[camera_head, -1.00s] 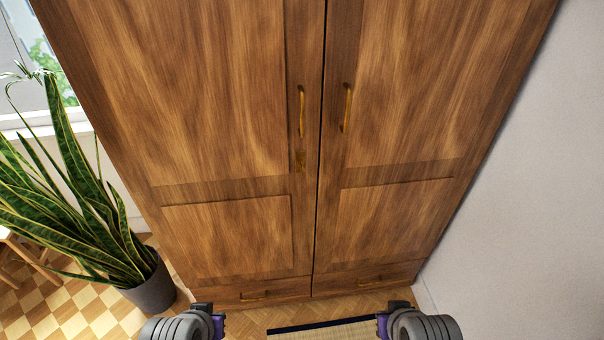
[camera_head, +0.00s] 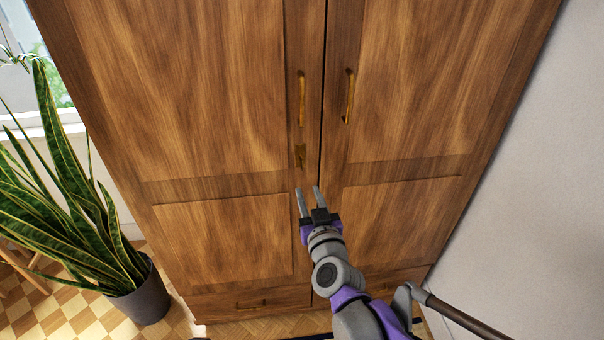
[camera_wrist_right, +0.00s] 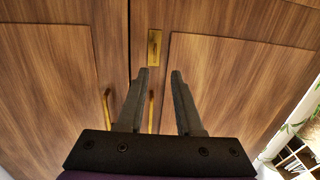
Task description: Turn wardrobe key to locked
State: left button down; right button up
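The wooden wardrobe (camera_head: 220,90) stands in front of me with both doors shut. A brass lock plate with the key (camera_head: 300,155) sits on the left door, below that door's handle; the key itself is too small to make out clearly. The plate also shows in the right wrist view (camera_wrist_right: 155,48), just beyond the fingertips. My right gripper (camera_head: 308,190) is open and empty, a little below the lock plate in the head view and apart from it. It shows in the right wrist view (camera_wrist_right: 161,72) with a gap between its fingers. My left gripper is out of view.
Brass handles stick out from the left door (camera_head: 302,98) and the right door (camera_head: 349,97). A potted snake plant (camera_head: 140,290) stands on the left. A white wall (camera_head: 530,200) is close on the right.

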aim_at(302, 164)
jog(key=shift+m+t+h, duration=0.4)
jog(key=shift+h, duration=0.2)
jog(key=w, duration=0.4)
jog(key=w+a, duration=0.1)
jog(key=w, duration=0.3)
jog(key=w+p, duration=0.1)
jog(key=w, duration=0.3)
jog(key=shift+a, duration=0.2)
grip_shut()
